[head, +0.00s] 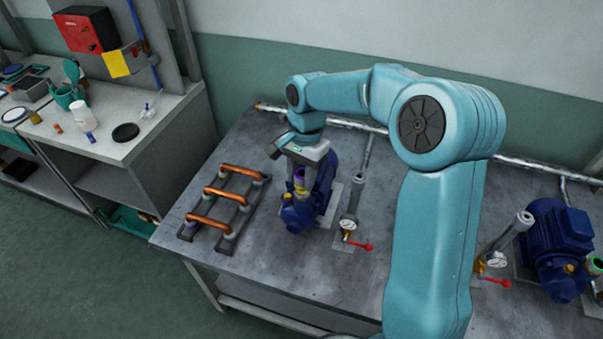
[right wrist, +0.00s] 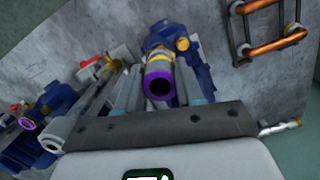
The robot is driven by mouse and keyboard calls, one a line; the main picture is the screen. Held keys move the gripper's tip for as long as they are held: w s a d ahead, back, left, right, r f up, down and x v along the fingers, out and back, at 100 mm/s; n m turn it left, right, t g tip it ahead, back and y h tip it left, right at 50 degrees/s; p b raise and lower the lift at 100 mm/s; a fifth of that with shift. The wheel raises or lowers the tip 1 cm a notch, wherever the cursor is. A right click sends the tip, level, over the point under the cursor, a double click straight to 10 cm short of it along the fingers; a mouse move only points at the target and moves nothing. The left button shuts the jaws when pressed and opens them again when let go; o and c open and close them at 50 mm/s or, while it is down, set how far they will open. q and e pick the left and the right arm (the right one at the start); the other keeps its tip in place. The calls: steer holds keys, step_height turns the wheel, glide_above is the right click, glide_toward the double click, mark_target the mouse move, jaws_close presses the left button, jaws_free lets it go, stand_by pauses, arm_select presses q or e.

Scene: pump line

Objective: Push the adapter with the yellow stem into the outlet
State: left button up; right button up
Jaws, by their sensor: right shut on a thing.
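My right gripper (head: 303,168) is shut on the adapter (head: 299,185), above the near pump (head: 301,216). The adapter has a purple ring at its upper end, a grey body and yellow at its lower end. In the right wrist view the adapter (right wrist: 160,82) stands between the two fingers with its purple-rimmed opening towards the camera. The blue pump (right wrist: 178,38) lies just beyond it, and yellow shows where they meet. The outlet itself is hidden, so I cannot tell how deep the stem sits. My left gripper is not in view.
A rack with copper pipes (head: 213,206) stands left of the pump. A second blue pump (head: 556,240) is at the far right. The table front (head: 285,275) is clear.

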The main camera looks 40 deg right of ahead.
steer(key=shift+f+b, duration=0.5)
steer(key=shift+f, duration=0.2)
stand_by(1.0)
steer(key=o, duration=1.1)
steer(key=shift+o, duration=0.2)
steer(key=shift+d+r+p, duration=0.2)
steer(key=shift+r+p, duration=1.15)
steer(key=shift+r, duration=0.2)
steer(key=shift+d+r+p, duration=0.15)
steer(key=shift+r+p, duration=1.15)
steer(key=shift+r, duration=0.2)
steer(key=shift+w, duration=0.1)
